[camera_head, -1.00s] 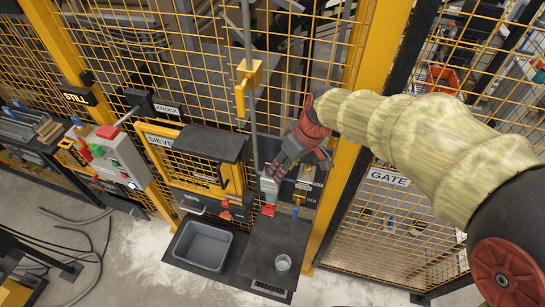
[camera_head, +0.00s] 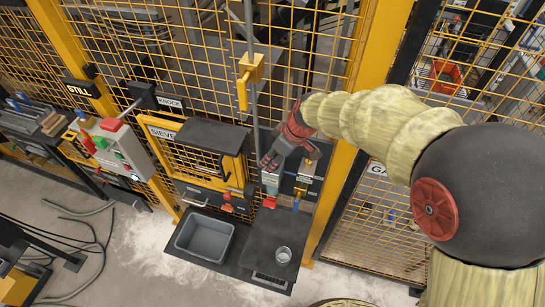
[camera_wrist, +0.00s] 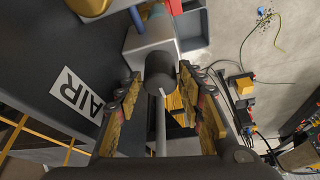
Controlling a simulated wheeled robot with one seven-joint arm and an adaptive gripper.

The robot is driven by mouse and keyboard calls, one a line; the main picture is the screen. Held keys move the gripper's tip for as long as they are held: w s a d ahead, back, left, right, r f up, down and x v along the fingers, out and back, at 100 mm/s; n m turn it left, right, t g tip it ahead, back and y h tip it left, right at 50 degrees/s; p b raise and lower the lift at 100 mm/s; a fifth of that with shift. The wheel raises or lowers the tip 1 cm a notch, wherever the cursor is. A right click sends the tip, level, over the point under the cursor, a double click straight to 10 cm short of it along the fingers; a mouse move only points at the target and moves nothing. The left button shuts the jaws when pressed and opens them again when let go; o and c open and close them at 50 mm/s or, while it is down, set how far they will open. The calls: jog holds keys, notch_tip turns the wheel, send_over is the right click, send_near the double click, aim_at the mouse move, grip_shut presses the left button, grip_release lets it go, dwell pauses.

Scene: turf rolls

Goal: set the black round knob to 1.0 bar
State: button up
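My gripper (camera_wrist: 160,84) is open, with one finger on each side of the knob. A gap shows between the knob and each finger; I cannot tell how far the tips reach along it. In the head view my gripper (camera_head: 270,160) is in front of the panel beside the sieve cabinet, and the knob cannot be made out there. No bar scale is readable.
An AIR label (camera_wrist: 75,92) is on the dark panel. The sieve cabinet (camera_head: 195,155) stands left of my gripper. A grey bin (camera_head: 205,239) and a clear cup (camera_head: 283,255) are below. A yellow post (camera_head: 345,170) rises close on the right.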

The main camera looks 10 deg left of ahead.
jog(key=shift+a+f, duration=0.1)
jog(key=shift+f, duration=0.2)
jog(key=shift+c, duration=0.4)
jog(key=c, duration=0.7)
jog(key=shift+c, duration=0.4)
